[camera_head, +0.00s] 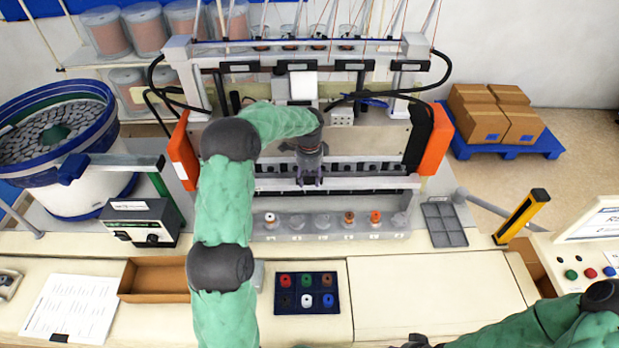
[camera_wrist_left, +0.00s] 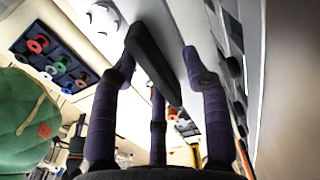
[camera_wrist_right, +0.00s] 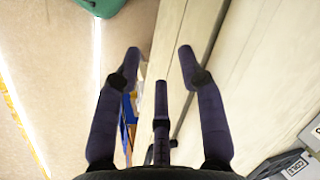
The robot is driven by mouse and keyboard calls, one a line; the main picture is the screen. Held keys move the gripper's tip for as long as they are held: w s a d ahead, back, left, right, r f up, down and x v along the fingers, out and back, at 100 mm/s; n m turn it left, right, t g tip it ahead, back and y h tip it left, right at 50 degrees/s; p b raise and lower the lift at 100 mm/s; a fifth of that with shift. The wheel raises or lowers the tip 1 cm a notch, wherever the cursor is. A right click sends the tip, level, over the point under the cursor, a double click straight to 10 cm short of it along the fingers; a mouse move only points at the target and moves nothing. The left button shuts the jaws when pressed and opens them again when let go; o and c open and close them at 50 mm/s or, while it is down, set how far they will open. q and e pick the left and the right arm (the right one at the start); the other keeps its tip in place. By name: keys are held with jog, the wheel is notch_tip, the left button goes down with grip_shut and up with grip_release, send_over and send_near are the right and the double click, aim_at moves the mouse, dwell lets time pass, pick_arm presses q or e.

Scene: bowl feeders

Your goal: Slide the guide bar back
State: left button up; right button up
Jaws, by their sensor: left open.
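My left gripper (camera_head: 310,181) is over the middle of this bar, fingers pointing down and apart. In the left wrist view a dark bar (camera_wrist_left: 153,65) passes between the spread fingers; I cannot tell whether they touch it. My arm hides part of the bar's left side. My right gripper (camera_wrist_right: 160,65) is open and empty in the right wrist view, away from the bar; only a bit of it shows at the head view's bottom edge.
Orange posts (camera_head: 434,139) flank the machine. A grey block (camera_head: 297,230) with several coloured pieces stands in front. A blue tray (camera_head: 325,299), a brown box (camera_head: 145,287) and a bowl feeder (camera_head: 80,197) stand nearby. The bench front right (camera_head: 440,295) is clear.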

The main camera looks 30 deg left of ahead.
pick_arm(q)
notch_tip(320, 180, up, 12)
dwell(0.6)
dwell(0.4)
